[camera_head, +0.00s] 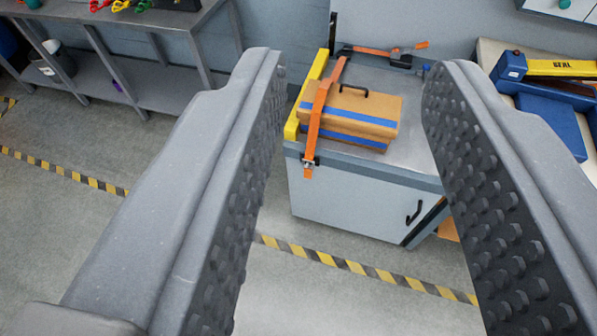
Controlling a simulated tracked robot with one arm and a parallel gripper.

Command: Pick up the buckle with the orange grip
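My gripper (352,75) is open and empty, its two grey studded fingers framing the workbench beyond. A buckle with an orange grip (397,57) lies at the back of the grey cabinet top, seen between the fingertips and well apart from them. An orange strap (322,105) runs over the left part of an orange-brown case (352,108) with blue bands and a black handle. The strap's near end hangs over the cabinet's front edge with a small metal end piece (308,163).
The case sits on a grey cabinet (345,196) beside a yellow bar (305,98). At right, a bench holds a blue box (550,122) and a yellow labelled bar (560,68). A grey shelf table (130,30) stands at left. Striped tape (350,265) crosses the clear floor.

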